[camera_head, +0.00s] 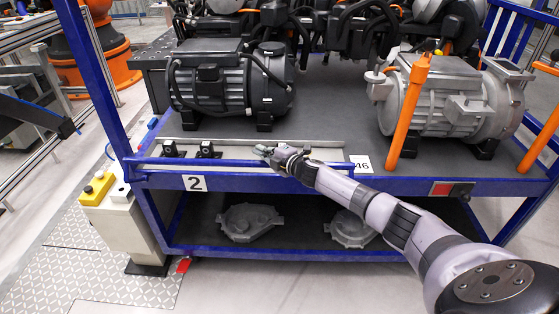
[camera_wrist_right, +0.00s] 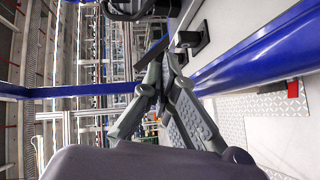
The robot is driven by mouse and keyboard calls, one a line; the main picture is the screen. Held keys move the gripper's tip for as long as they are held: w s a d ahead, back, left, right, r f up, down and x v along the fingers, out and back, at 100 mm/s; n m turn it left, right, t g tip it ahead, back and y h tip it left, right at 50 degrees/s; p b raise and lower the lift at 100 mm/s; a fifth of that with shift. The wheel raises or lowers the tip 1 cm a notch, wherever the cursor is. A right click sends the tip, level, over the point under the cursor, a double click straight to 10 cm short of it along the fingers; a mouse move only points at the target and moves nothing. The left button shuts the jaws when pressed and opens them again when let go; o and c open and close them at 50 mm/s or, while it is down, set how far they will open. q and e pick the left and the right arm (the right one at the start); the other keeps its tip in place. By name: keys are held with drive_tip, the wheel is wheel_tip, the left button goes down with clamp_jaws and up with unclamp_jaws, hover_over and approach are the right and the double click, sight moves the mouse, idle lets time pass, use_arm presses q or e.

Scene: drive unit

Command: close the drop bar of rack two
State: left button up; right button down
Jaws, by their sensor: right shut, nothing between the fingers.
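Rack two is a blue-framed cart with a white "2" label (camera_head: 194,183) on its front beam. A thin blue bar (camera_head: 225,161), which looks like the drop bar, lies low along the front edge of the grey deck. My right gripper (camera_head: 266,151) is shut and empty, just above the deck edge by the bar's middle. I cannot tell whether it touches the bar. In the right wrist view the fingers (camera_wrist_right: 160,62) come together with nothing between them, and a blue beam (camera_wrist_right: 265,48) runs along the right. My left gripper is not in view.
A dark motor (camera_head: 225,85) and a grey motor (camera_head: 450,100) stand on the deck. Orange posts (camera_head: 407,115) rise at the right. Small black blocks (camera_head: 206,150) sit by the front edge. A pedestal with a yellow box (camera_head: 97,189) stands left. Grey castings (camera_head: 250,222) lie on the lower shelf.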

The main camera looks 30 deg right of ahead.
drive_tip(key=shift+s+d+f, duration=0.15)
drive_tip(key=shift+s+d, duration=0.1)
drive_tip(key=shift+s, duration=0.1)
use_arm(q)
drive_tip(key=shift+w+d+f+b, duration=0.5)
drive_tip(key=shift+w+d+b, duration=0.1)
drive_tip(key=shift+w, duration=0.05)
use_arm(e)
drive_tip(key=f+v, duration=0.1)
drive_tip(key=v, duration=0.6)
drive_tip(key=shift+d+r, duration=0.2)
drive_tip(key=shift+r, duration=0.1)
